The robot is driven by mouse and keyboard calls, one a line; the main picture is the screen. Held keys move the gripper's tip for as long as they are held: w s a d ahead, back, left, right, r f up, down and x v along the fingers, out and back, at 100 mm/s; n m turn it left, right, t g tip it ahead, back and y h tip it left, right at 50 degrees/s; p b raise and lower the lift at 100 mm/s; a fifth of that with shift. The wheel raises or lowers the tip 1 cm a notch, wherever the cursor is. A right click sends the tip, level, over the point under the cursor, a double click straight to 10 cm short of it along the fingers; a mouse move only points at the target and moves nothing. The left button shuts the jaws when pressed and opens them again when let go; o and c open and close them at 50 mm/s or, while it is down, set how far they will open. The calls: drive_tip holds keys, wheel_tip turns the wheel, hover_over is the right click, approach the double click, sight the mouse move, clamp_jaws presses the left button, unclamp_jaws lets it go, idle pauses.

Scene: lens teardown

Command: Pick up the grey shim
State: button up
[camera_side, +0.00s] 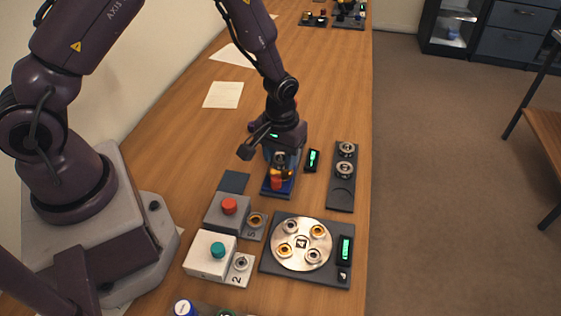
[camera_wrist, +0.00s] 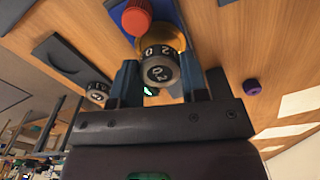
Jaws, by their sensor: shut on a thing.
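My gripper (camera_side: 283,165) points down at a blue fixture (camera_side: 289,189) in the side view. In the wrist view its two blue fingers (camera_wrist: 158,82) are shut on a small grey round piece (camera_wrist: 159,71) with white digits on dark patches. I cannot tell for certain that this piece is the grey shim. A gold piece (camera_wrist: 176,37) sits close behind it, and a red knob (camera_wrist: 137,18) stands beside them on the fixture. In the side view the fingers and fixture hide most of the held piece. I cannot tell whether it is clear of the fixture.
A dark plate (camera_side: 342,199) with silver rings stands right of the fixture. A turntable (camera_side: 301,257) with several rings is in front. A red-button box (camera_side: 229,213) and a white teal-button box (camera_side: 210,255) are at front left.

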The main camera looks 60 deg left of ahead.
drive_tip(key=s+r, duration=1)
drive_tip(key=s, duration=0.3)
drive_tip(key=shift+m, duration=0.6)
drive_tip(key=w+d+f, duration=0.3)
drive_tip(key=w, duration=0.2)
drive_tip(key=w+d+f, duration=0.3)
drive_tip(key=w, duration=0.2)
drive_tip(key=w+d+f, duration=0.3)
drive_tip(key=w, duration=0.2)
drive_tip(key=shift+f, duration=0.1)
hover_over(341, 196)
drive_tip(key=shift+s+n, duration=0.1)
drive_tip(key=shift+n, duration=0.3)
drive_tip(key=shift+w+r, duration=0.2)
drive_tip(key=shift+r, duration=0.1)
drive_tip(key=shift+s+f, duration=0.1)
drive_tip(key=shift+f, duration=2.15)
drive_tip(key=shift+f, duration=0.4)
